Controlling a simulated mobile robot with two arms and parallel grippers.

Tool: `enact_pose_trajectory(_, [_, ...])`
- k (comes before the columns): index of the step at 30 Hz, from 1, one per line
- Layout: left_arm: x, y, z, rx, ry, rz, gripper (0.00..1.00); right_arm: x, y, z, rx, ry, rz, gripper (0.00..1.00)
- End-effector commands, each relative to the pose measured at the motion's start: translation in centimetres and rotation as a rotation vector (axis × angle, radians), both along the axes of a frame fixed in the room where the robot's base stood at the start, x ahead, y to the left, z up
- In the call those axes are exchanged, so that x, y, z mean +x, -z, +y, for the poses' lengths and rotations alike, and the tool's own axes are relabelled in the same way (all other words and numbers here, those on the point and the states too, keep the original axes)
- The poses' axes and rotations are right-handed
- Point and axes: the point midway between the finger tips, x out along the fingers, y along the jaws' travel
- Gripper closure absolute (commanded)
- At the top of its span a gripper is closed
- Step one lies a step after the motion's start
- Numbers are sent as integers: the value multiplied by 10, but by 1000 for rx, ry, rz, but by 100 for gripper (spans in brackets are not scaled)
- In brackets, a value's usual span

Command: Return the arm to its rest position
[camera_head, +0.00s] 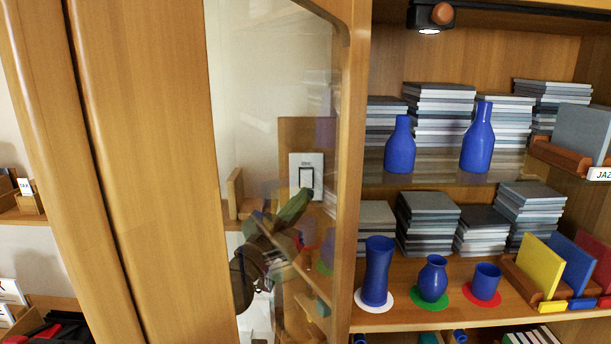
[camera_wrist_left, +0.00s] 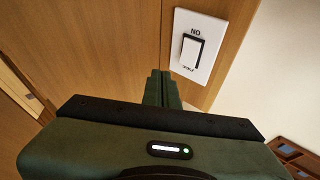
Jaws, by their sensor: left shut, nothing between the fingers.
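My left gripper (camera_head: 306,194) is dark green and shows through the glass pane in the head view, with its tip close to the lower part of a white wall switch (camera_head: 306,170). The glass blurs the arm behind it with reflections. In the left wrist view, the two fingers of my left gripper (camera_wrist_left: 161,78) are together and empty. The white switch plate (camera_wrist_left: 209,40) is just beyond them to the upper right, with a gap visible between. My right gripper is not in view.
A wooden-framed glass door (camera_head: 352,130) stands between my view and the left arm. To its right, shelves hold blue vases (camera_head: 399,146), stacked grey books (camera_head: 440,110) and coloured panels (camera_head: 541,266). A wide wooden panel (camera_head: 150,150) stands at left.

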Motion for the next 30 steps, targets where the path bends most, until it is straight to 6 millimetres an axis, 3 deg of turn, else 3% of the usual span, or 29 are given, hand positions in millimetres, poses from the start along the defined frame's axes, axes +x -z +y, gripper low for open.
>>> enact_pose_trajectory(12, [-6, 0, 0, 1, 0, -1, 100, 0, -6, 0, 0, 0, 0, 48])
enact_pose_trajectory(16, [-13, 20, -2, 22, 12, 41, 100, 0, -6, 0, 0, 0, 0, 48])
enact_pose_trajectory(20, [-40, 82, -5, 92, 42, 175, 100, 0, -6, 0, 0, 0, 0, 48])
enact_pose_trajectory(23, [-75, 149, -1, 170, 53, 339, 100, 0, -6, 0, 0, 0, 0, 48])
enact_pose_trajectory(26, [-116, 212, 13, 245, 40, 518, 100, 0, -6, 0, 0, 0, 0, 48])
enact_pose_trajectory(30, [-182, 289, 47, 339, -20, 783, 100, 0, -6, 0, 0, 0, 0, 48])
